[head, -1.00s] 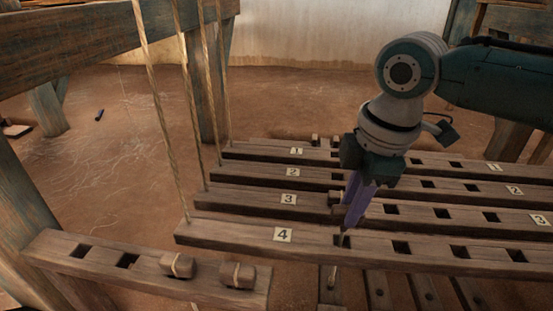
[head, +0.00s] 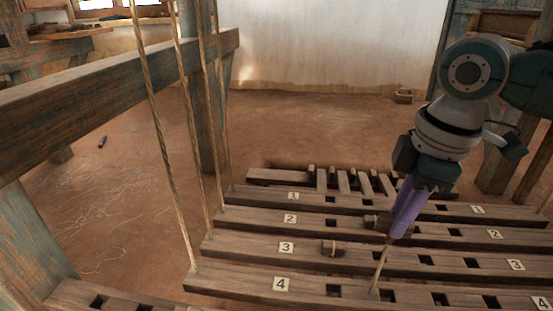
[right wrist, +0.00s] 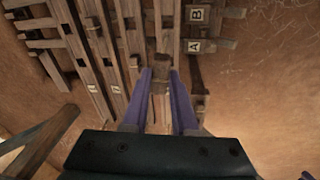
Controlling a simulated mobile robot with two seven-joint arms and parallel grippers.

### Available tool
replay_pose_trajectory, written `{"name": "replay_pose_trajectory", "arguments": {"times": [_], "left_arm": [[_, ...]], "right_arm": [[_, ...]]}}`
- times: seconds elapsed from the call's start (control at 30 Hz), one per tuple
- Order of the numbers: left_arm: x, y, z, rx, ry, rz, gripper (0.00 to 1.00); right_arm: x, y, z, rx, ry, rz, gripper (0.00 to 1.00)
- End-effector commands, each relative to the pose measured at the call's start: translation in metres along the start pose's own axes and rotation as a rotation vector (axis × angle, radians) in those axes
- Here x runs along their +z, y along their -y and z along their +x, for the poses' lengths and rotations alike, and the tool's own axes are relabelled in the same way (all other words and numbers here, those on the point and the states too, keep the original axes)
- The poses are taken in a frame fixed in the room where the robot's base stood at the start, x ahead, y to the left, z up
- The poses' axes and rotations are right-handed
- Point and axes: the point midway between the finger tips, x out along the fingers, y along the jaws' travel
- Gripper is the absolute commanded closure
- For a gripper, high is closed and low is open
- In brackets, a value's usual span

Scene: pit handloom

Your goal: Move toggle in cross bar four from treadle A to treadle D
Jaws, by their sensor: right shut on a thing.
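Cross bar four (head: 311,287) is the nearest of the numbered slotted bars, with a row of dark square slots. My right gripper (head: 391,238), with purple fingers, is above this bar, near its second visible slot. It is shut on the toggle, a small wooden block that shows between the fingertips in the right wrist view (right wrist: 161,70). In the head view the fingers largely hide it. A pale cord (head: 380,268) runs from the fingertips down to bar four, just left of that slot. Labels A (right wrist: 194,47) and B (right wrist: 197,15) show in the right wrist view. My left gripper is out of view.
Another toggle (head: 334,248) sits on cross bar three. A wooden block (head: 373,221) shows beside the fingers, seemingly on bar two. Upright ropes (head: 160,120) hang at the left ends of the bars. Bare floor lies behind.

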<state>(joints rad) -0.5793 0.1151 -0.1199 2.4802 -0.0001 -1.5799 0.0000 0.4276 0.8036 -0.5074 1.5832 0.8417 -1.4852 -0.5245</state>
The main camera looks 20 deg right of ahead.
Motion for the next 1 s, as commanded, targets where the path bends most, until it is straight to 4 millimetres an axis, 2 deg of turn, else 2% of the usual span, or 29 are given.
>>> {"name": "replay_pose_trajectory", "arguments": {"times": [0.03, 0.23, 0.4, 0.5, 0.6, 0.7, 1.0], "left_arm": [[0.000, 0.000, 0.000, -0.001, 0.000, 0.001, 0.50], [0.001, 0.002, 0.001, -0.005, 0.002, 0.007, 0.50], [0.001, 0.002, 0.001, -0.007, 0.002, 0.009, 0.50], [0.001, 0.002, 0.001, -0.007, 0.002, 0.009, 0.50], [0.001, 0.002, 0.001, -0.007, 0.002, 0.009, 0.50], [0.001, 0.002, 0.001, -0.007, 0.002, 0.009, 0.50], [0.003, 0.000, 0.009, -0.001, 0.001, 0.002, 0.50]], "right_arm": [[0.024, 0.000, 0.006, -0.004, 0.017, 0.072, 1.00], [0.103, -0.009, 0.013, -0.008, 0.040, 0.354, 1.00], [0.167, -0.019, 0.004, -0.015, 0.048, 0.572, 1.00], [0.195, -0.026, -0.005, -0.017, 0.047, 0.668, 1.00], [0.213, -0.032, -0.013, -0.021, 0.044, 0.733, 1.00], [0.223, -0.036, -0.018, -0.023, 0.042, 0.768, 1.00], [0.228, -0.037, -0.013, -0.026, 0.041, 0.781, 1.00]]}}
